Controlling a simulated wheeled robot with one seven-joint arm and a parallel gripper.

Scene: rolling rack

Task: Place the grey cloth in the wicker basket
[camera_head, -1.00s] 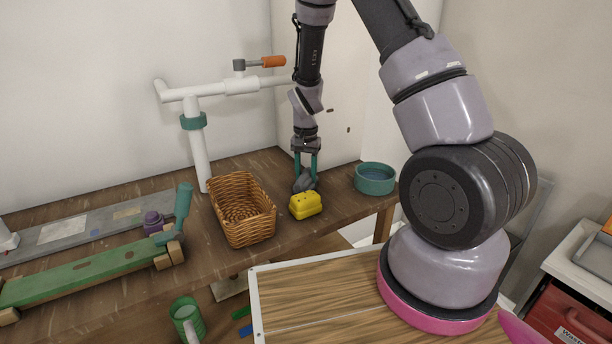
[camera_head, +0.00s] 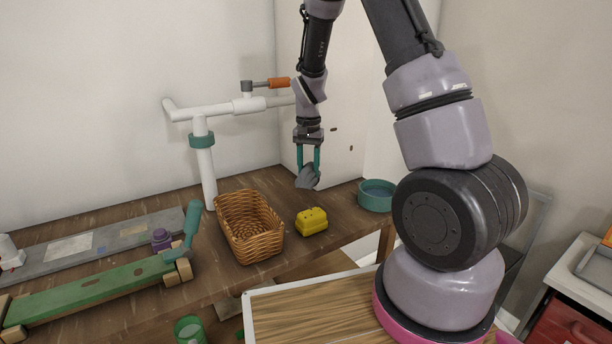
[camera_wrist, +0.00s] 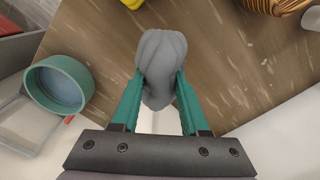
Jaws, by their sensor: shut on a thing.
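My gripper (camera_head: 308,169) is shut on the grey cloth (camera_head: 307,178), a crumpled bundle hanging between its teal fingers. In the wrist view the cloth (camera_wrist: 160,62) is pinched between the fingertips and sticks out past them. The cloth appears to be held above the wooden table, behind the yellow object. The wicker basket (camera_head: 262,246) stands on the table to the left of my gripper, and looks empty. Part of the basket's rim (camera_wrist: 262,5) shows at the top right of the wrist view.
A yellow block-like object (camera_head: 312,222) lies between basket and gripper, towards the front. A teal bowl (camera_head: 376,196) stands to the right. A white pipe stand (camera_head: 204,165) rises behind the basket.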

